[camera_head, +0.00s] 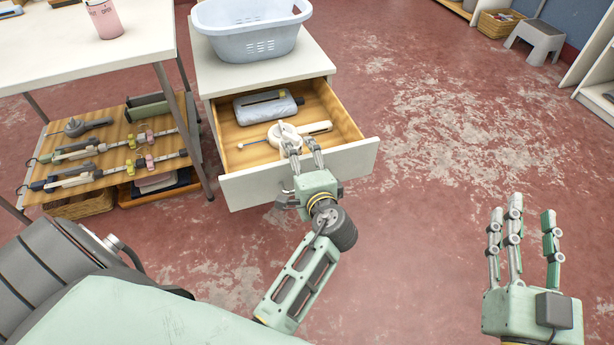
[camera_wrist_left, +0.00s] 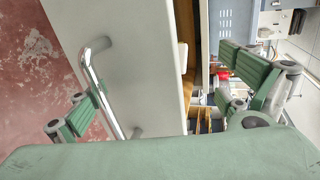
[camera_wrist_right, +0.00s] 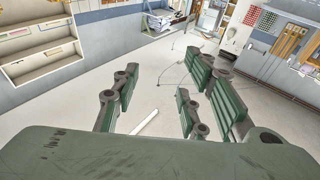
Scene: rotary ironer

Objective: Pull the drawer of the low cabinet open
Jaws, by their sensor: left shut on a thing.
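The low cabinet (camera_head: 265,80) stands with its drawer (camera_head: 350,158) pulled well out, its wooden inside showing. My left gripper (camera_head: 298,168) is at the drawer's white front panel. Two fingers reach over the top edge into the drawer, and another finger is on the outer side. In the left wrist view the metal bar handle (camera_wrist_left: 98,75) runs down the panel, with a green finger beside it. The gripper is shut on the drawer front; exact contact with the handle is unclear. My right gripper (camera_head: 524,235) is open and empty over the floor at right.
In the drawer lie a grey-blue pouch (camera_head: 268,106) and a white round tool (camera_head: 285,138) near the fingers. A pale basket (camera_head: 255,40) stands on the cabinet. A table (camera_head: 90,50) with a tool-laden lower shelf (camera_head: 105,160) is at left.

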